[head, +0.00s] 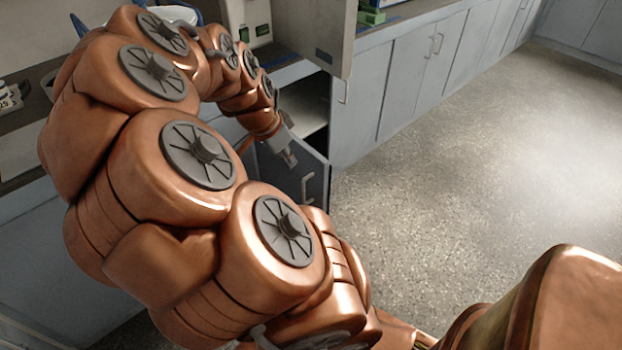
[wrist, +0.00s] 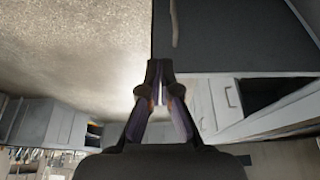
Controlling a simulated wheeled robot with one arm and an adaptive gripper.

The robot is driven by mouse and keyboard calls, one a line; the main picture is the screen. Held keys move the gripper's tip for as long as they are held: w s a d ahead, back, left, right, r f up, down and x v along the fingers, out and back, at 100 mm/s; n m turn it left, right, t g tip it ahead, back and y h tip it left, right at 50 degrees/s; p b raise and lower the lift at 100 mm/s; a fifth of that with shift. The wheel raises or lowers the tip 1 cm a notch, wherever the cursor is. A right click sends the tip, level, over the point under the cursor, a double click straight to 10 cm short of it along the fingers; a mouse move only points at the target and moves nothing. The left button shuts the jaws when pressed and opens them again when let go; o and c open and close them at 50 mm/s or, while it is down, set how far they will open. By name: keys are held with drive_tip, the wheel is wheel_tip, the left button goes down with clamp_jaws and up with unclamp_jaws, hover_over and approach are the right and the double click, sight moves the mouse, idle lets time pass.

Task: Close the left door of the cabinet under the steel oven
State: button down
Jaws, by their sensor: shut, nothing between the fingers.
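The left cabinet door (head: 318,178) is swung open and stands out from the cabinet, its bar handle (head: 307,188) near the free edge. Behind it the cabinet interior (head: 308,118) shows a pale shelf. My gripper (head: 291,157) is shut and empty, at the upper part of the door; I cannot tell whether it touches. In the wrist view my gripper (wrist: 158,68) points at the edge of a dark door panel (wrist: 235,38) with a handle (wrist: 174,22). My arm hides the door's left part and much of the cabinet front.
A light grey upright panel (head: 316,28), seemingly part of the steel oven, rises above the cabinet. Closed grey cabinets (head: 415,75) run to the right along the counter. The speckled floor (head: 450,190) to the right is clear.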

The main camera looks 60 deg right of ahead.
approach(320, 180)
wheel_tip(320, 180, down, 4)
drive_tip(key=a, duration=0.3)
drive_tip(key=shift+s+d+f+b, duration=0.1)
drive_tip(key=shift+s+d+b, duration=0.1)
drive_tip(key=shift+d, duration=0.85)
drive_tip(key=shift+s+d+b, duration=0.1)
drive_tip(key=shift+d+b, duration=0.05)
drive_tip(key=shift+d, duration=1)
drive_tip(key=shift+d, duration=0.1)
